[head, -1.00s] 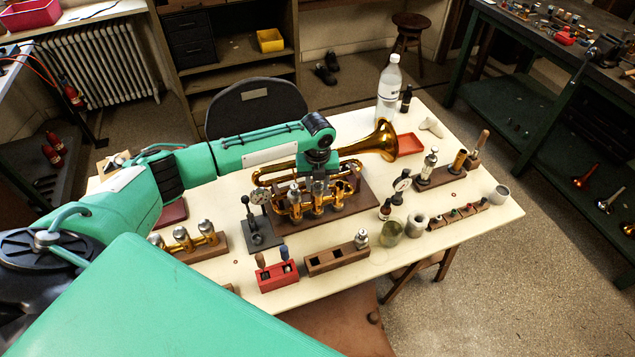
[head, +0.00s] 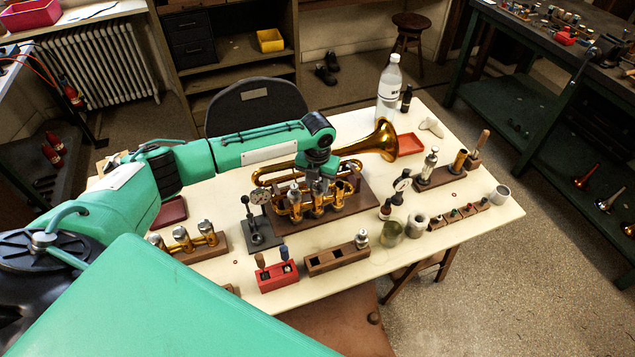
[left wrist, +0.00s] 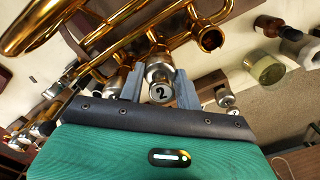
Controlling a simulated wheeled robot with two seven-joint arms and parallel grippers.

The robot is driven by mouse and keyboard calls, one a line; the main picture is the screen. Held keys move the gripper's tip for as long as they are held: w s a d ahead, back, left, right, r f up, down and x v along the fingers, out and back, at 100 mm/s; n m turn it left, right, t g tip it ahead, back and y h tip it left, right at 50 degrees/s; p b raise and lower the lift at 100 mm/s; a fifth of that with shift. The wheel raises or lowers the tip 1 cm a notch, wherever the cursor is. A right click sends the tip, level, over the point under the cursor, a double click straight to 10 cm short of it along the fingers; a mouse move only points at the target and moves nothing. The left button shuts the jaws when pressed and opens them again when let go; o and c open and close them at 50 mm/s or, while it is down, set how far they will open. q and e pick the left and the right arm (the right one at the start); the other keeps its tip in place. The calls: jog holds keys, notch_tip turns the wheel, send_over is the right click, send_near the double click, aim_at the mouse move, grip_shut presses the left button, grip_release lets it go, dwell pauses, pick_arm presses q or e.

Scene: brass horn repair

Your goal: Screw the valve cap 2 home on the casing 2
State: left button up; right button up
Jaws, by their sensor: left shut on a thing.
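The valve cap 2 (left wrist: 161,93) is a silver cap with a white disc marked "2", seen in the left wrist view. My left gripper (head: 320,186) is shut on it, with one grey finger on each side. The cap sits in line with the silver top of the middle casing, casing 2 (head: 318,205), of the brass horn (head: 376,143). From these views I cannot tell how far the cap is seated on its thread. In the head view the gripper and wrist partly hide the cap and casing top. My right gripper is not in view.
The horn rests on a brown wooden board (head: 363,200). A dial gauge on a dark stand (head: 259,230) is close on the left. In front are a red tool block (head: 278,276) and a wooden block (head: 337,260). A red tray (head: 410,145) is near the bell.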

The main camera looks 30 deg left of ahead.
pick_arm(q)
jog(key=m, duration=0.5)
jog(key=shift+b, duration=0.3)
jog(key=o, duration=1.1)
jog(key=shift+o, duration=0.2)
